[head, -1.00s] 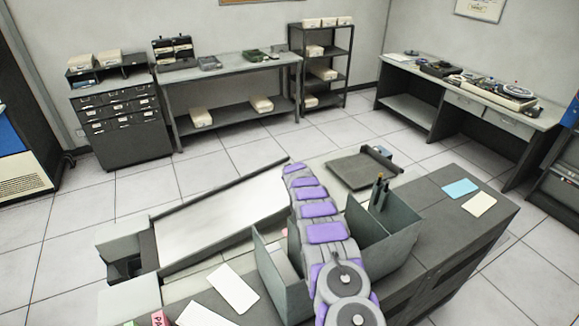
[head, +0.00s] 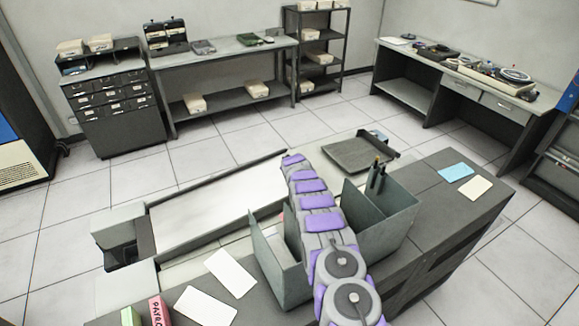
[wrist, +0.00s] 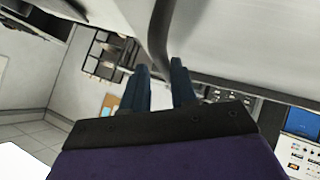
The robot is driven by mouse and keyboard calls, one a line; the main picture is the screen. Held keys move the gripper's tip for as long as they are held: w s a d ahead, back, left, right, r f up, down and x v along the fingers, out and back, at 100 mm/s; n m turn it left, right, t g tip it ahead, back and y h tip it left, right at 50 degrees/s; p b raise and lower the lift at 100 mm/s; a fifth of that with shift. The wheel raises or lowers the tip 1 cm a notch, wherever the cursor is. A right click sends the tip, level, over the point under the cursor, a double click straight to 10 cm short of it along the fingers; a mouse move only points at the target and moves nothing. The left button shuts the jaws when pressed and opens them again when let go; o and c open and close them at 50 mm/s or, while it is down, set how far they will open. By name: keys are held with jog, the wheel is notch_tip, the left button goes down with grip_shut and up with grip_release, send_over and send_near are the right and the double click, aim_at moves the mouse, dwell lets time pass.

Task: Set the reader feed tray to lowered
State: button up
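A dark flat tray (head: 360,153) lies at the far right end of the machine in front of me. A long pale bed (head: 215,205) with dark edges runs to its left. I cannot tell for certain which of these is the reader feed tray. My arm reaches over the machine, its far end by the bed's back right corner; my gripper is hidden in the head view. In the wrist view my gripper (wrist: 159,68) shows two dark blue fingers with a gap between them. A dark grey curved edge (wrist: 160,30) passes at the gap; contact is unclear.
Grey upright bins (head: 385,220) holding dark tools stand close beside my arm. White cards (head: 230,272), a blue card (head: 455,172) and a pink box (head: 159,311) lie on near surfaces. Benches (head: 225,57) and shelves line the back; open floor lies between.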

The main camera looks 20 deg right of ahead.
jog(key=shift+o, duration=0.7)
jog(key=shift+d, duration=0.1)
jog(key=shift+s+d+f, duration=0.1)
jog(key=shift+s, duration=0.1)
